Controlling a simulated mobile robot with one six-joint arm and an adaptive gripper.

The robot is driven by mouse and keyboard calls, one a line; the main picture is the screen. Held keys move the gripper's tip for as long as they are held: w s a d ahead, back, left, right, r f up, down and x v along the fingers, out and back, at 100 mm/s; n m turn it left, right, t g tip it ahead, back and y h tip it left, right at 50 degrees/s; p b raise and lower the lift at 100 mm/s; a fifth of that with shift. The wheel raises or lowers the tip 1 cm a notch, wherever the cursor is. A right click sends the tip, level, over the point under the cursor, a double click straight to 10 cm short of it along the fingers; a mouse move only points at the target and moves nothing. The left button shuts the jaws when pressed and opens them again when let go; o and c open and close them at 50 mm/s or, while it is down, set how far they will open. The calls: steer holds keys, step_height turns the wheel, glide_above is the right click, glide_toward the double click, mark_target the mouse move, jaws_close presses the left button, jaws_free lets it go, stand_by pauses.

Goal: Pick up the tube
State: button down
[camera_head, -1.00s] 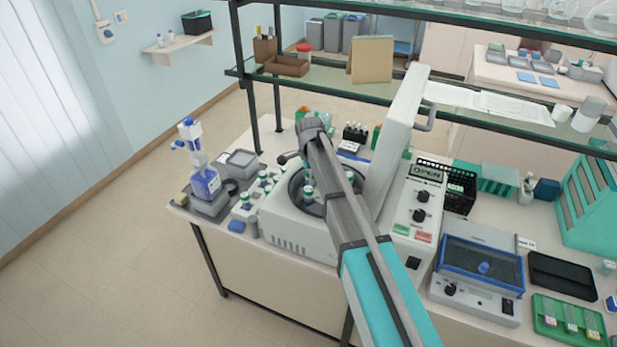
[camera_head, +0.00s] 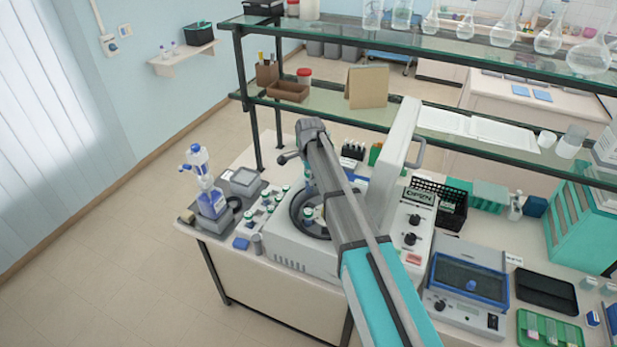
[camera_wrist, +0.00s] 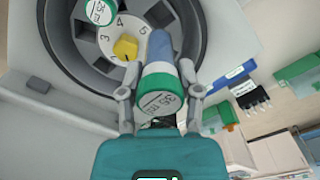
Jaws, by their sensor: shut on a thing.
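In the wrist view, a tube (camera_wrist: 158,75) with a green-rimmed, white-topped cap is between the two fingers of my gripper (camera_wrist: 157,100). My gripper is shut on it near the cap. The tube's blue-grey body points toward the rotor (camera_wrist: 112,22) of the open centrifuge (camera_head: 292,250); I cannot tell whether its lower end is clear of its slot. A second capped tube (camera_wrist: 98,10) sits in the rotor. In the head view my arm hides most of the gripper, and a green-capped tube (camera_head: 308,214) shows in the bowl.
The centrifuge's raised lid (camera_head: 398,150) stands right of my arm. A glass shelf (camera_head: 330,110) crosses behind it. Several green-capped bottles (camera_head: 268,208) and a blue pump bottle (camera_head: 210,195) stand on the left. A blue-lidded device (camera_head: 468,280) is on the right.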

steer(key=shift+r+p, duration=0.35)
steer(key=shift+r, duration=0.4)
steer(key=s+a, duration=0.3)
steer(key=s, duration=0.5)
steer(key=s+a, duration=0.3)
steer(key=s, duration=0.6)
steer(key=shift+f+b, duration=0.3)
steer(key=shift+a, duration=0.1)
steer(key=shift+f, duration=0.1)
